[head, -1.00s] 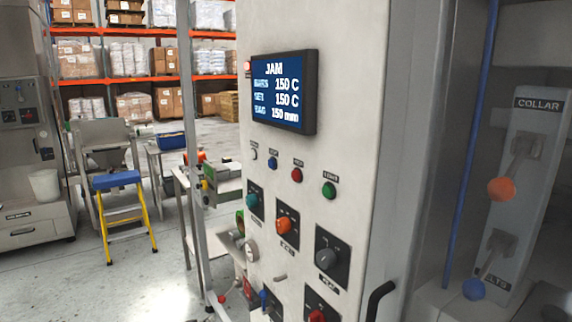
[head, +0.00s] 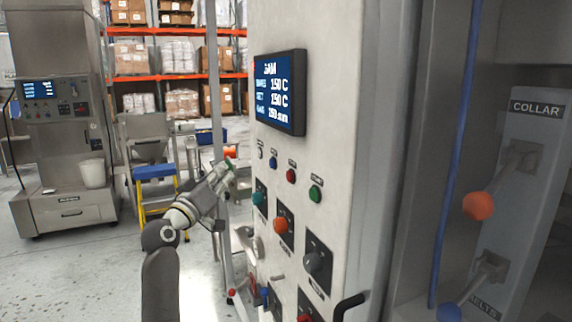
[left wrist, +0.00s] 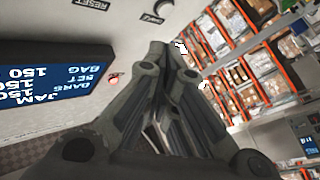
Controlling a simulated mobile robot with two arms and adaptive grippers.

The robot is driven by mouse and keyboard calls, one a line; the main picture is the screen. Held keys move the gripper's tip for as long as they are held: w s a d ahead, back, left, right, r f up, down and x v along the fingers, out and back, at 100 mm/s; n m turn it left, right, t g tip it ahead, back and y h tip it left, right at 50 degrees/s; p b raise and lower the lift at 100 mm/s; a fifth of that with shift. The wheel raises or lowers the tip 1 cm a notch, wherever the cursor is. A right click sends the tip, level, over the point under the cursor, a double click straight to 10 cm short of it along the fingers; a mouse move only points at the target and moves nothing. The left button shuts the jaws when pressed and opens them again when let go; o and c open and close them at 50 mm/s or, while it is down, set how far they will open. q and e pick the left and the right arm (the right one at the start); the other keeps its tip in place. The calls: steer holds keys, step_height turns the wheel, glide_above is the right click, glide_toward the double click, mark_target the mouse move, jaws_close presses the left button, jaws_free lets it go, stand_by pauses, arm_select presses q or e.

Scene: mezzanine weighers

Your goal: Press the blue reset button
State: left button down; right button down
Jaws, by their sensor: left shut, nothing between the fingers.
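The blue button (head: 273,162) sits in the row of small round buttons below the screen on the tall light panel (head: 345,120). Its label is too small to read in the head view. My left gripper (head: 230,166) is shut and empty, left of the panel and apart from the blue button, at about its height in the picture. In the left wrist view my shut fingers (left wrist: 177,52) point upward, with the panel to their left. An upside-down RESET label (left wrist: 92,4) shows at the top edge there; the blue button is out of that view. My right gripper is not in view.
A white button (head: 260,152), a red button (head: 291,175) and a green button (head: 315,194) share the row. The screen (head: 280,93) reads JAM. Knobs sit below, and a black handle (head: 347,308) sticks out low. Levers with orange and blue balls stand right.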

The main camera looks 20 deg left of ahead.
mark_target(272, 163)
arm_select(q)
steer(key=w+d+r+p, duration=0.1)
steer(key=w+d+r, duration=0.1)
steer(key=w+d, duration=0.4)
stand_by(1.0)
steer(key=shift+r, duration=0.1)
stand_by(1.2)
steer(key=shift+w+d, duration=0.25)
steer(key=shift+w+d, duration=0.3)
steer(key=shift+w, duration=0.05)
stand_by(0.8)
stand_by(0.4)
steer(key=shift+s+a, duration=0.55)
steer(key=shift+s, duration=0.1)
